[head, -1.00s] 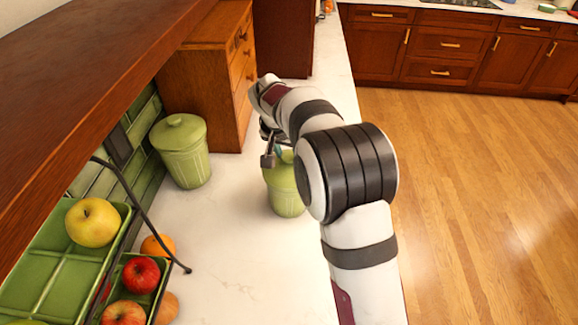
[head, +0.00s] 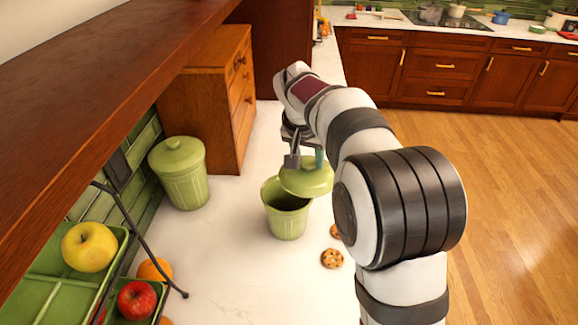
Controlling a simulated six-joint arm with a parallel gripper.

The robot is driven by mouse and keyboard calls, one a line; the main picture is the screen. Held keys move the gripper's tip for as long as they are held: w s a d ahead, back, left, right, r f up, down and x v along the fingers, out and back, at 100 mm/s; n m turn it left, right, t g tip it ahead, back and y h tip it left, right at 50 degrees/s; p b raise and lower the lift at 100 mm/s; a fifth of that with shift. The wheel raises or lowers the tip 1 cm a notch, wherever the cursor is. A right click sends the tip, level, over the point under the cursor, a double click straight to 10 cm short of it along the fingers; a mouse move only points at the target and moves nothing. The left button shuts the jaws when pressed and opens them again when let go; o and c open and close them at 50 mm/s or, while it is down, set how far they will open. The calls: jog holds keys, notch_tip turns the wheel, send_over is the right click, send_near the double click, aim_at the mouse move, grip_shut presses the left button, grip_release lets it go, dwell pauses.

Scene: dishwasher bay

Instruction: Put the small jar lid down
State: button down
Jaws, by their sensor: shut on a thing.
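The small green jar lid (head: 307,180) hangs in my gripper (head: 305,160), above and to the right of the small jar. The gripper is shut on the top of the lid, with its fingers partly hidden by the arm. The small green jar (head: 287,212) stands upright and uncovered on the white counter. Its dark inside shows on the left, and the lid overlaps its right rim in the picture.
A larger lidded green jar (head: 181,173) stands to the left by the tiled wall. Cookies (head: 332,258) lie on the counter right of the small jar. A wooden drawer cabinet (head: 209,95) stands behind. A fruit rack (head: 60,262) is at front left. Front counter is clear.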

jog(key=d+r, duration=0.1)
jog(key=d, duration=0.1)
jog(key=s+d+r, duration=0.1)
jog(key=d, duration=0.1)
jog(key=d+r, duration=0.1)
jog(key=d, duration=0.1)
jog(key=shift+s+d+r, duration=0.1)
jog(key=shift+s+r, duration=0.1)
jog(key=shift+r, duration=0.05)
jog(key=w+d+f+n+y, duration=0.1)
jog(key=w+d+f+n, duration=0.2)
jog(key=w+d+f, duration=0.9)
jog(key=shift+w+a+f, duration=0.7)
jog(key=shift+a+f, duration=0.95)
jog(key=shift+f, duration=0.4)
jog(key=shift+w+a+f, duration=0.75)
jog(key=shift+a+f, duration=0.85)
jog(key=shift+f, duration=0.5)
jog(key=shift+w+a+f, duration=0.7)
jog(key=shift+a+f, duration=0.95)
jog(key=shift+f, duration=0.4)
jog(key=shift+c, duration=1.8)
grip_release()
jog(key=shift+f, duration=0.1)
